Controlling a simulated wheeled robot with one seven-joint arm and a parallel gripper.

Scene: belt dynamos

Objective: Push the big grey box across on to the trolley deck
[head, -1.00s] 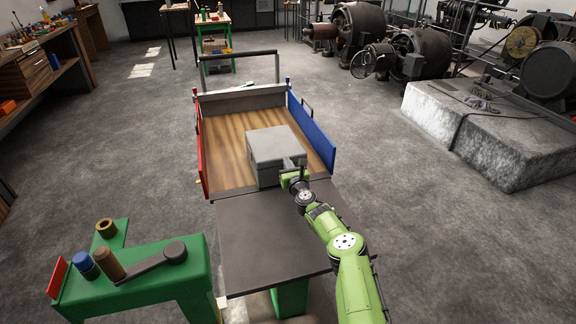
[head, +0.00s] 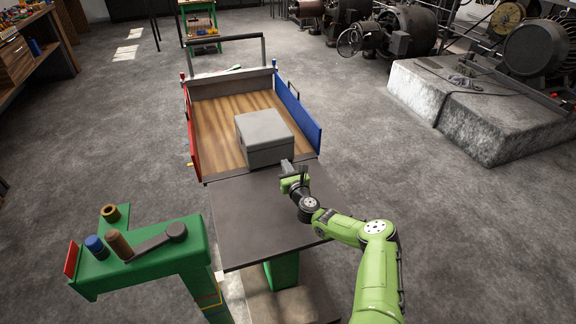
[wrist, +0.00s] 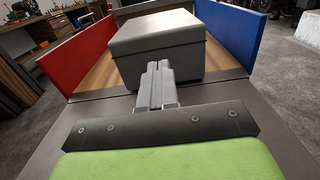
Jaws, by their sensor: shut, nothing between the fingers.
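The big grey box (head: 264,136) sits on the wooden deck of the trolley (head: 215,125), close to its near edge and right of the middle. It is flat and upright, and also shows in the wrist view (wrist: 160,40). My gripper (head: 287,164) is shut and empty, low over the dark table top (head: 260,215) on the near side of the box. In the wrist view its fingers (wrist: 158,68) point at the box's near face and cover part of it. I cannot tell whether a small gap separates them.
The deck has a red side board (head: 192,137) on the left and a blue one (head: 297,112) on the right. A green bench (head: 150,255) with several small parts stands left of the table. A concrete plinth (head: 480,110) lies to the right. Deck room is free beyond the box.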

